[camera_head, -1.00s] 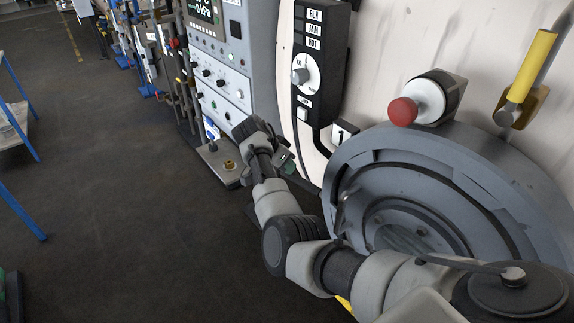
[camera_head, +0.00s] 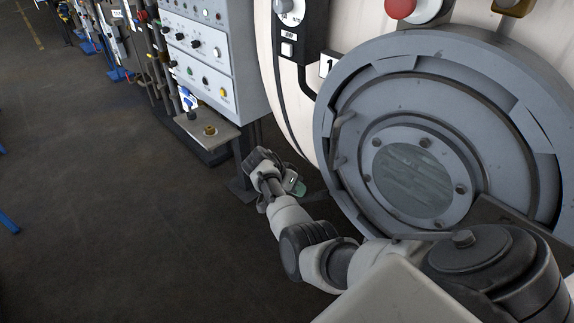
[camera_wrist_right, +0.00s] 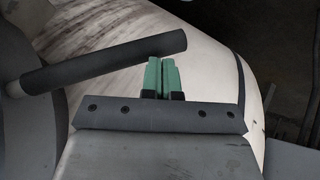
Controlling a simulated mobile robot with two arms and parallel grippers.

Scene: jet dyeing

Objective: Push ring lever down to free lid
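The round grey lid (camera_head: 385,130) with its window (camera_head: 412,180) sits inside the thick grey ring (camera_head: 335,95) on the pale machine drum. A dark bar, apparently the ring lever (camera_head: 315,196), sticks out from the ring's lower left. In the right wrist view a dark cylindrical bar (camera_wrist_right: 100,63) reaches in from the left and ends just above the fingertips. My right gripper (camera_head: 297,187) is beside the ring's left edge, close to the bar. Its green fingers (camera_wrist_right: 163,78) are together with nothing between them. Whether they touch the bar is unclear. My left gripper is out of view.
A grey control cabinet (camera_head: 215,60) stands at the upper left, with a low metal plate (camera_head: 205,130) before it. A red knob (camera_head: 400,8) is above the ring. A small curved handle (camera_head: 338,135) is on the ring's left side. The dark floor at left is open.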

